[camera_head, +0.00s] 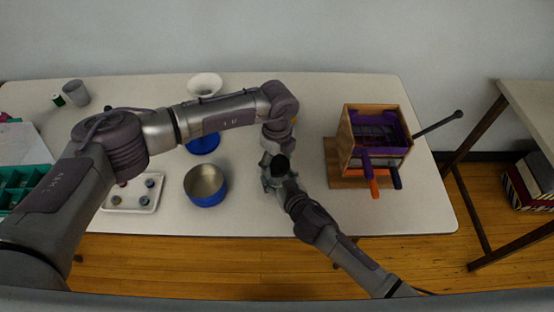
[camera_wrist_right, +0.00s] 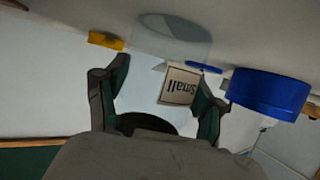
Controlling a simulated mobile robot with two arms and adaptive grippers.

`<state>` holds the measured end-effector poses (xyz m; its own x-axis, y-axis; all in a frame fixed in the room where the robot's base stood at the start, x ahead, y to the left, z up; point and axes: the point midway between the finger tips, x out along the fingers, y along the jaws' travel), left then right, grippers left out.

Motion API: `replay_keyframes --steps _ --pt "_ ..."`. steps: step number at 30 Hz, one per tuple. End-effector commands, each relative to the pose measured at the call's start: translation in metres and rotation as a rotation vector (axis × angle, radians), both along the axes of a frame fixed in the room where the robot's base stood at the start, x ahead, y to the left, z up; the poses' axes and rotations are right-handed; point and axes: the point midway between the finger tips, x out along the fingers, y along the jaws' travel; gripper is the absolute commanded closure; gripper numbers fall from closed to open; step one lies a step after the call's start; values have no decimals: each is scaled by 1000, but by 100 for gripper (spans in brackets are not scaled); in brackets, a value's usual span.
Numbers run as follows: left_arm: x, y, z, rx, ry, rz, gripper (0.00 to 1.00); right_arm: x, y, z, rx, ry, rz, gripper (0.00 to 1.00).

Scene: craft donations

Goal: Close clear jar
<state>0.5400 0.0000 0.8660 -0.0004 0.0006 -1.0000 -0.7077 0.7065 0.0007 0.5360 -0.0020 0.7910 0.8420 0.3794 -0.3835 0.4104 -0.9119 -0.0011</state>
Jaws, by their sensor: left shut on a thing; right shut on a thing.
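My right gripper (camera_wrist_right: 160,98) is shut around the jar with a finger on each side. A dark round piece (camera_wrist_right: 147,123), which looks like the lid, shows between the fingers. In the head view my left gripper (camera_head: 275,152) comes down close to my right gripper (camera_head: 273,182), shut on what seems to be the lid. The arms hide most of the jar there, and I cannot tell whether lid and rim touch.
A blue bowl (camera_head: 206,199) stands just left of the grippers. A tray (camera_head: 115,205) with small pots is farther left. A white bowl (camera_head: 205,84) is at the back. A wooden box with tools (camera_head: 347,143) stands on the right. The front right of the table is clear.

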Motion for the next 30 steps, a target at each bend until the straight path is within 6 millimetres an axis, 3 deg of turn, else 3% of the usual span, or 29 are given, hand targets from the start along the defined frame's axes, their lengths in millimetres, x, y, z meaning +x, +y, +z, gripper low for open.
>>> replay_keyframes --steps 4,8,30 --pt "0 0 0 1 -1 -75 71 0 0 0 0 0 0 100" --pt "0 0 0 1 0 -308 71 0 0 0 0 0 0 100" --pt "1 0 -1 1 0 -1981 71 0 0 0 0 0 0 100"
